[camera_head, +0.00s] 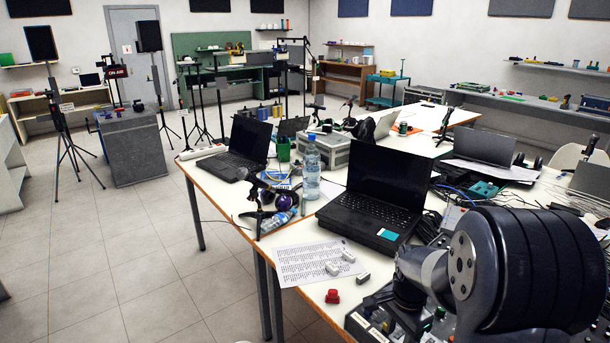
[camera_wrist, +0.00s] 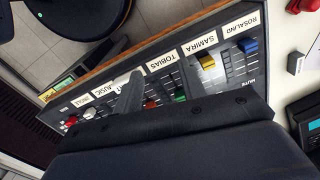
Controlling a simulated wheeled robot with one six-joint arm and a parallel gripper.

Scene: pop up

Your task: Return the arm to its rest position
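My arm (camera_head: 520,265) fills the lower right of the head view, bent over the front of the table. In the wrist view my gripper (camera_wrist: 132,85) shows as a dark body with a grey finger part over a mixer panel (camera_wrist: 228,70). The panel has name labels and coloured fader knobs, among them a yellow knob (camera_wrist: 207,62) and a blue knob (camera_wrist: 248,45).
A red object (camera_head: 332,297) sits by the table's front edge. The floor at left (camera_head: 130,250) is clear.

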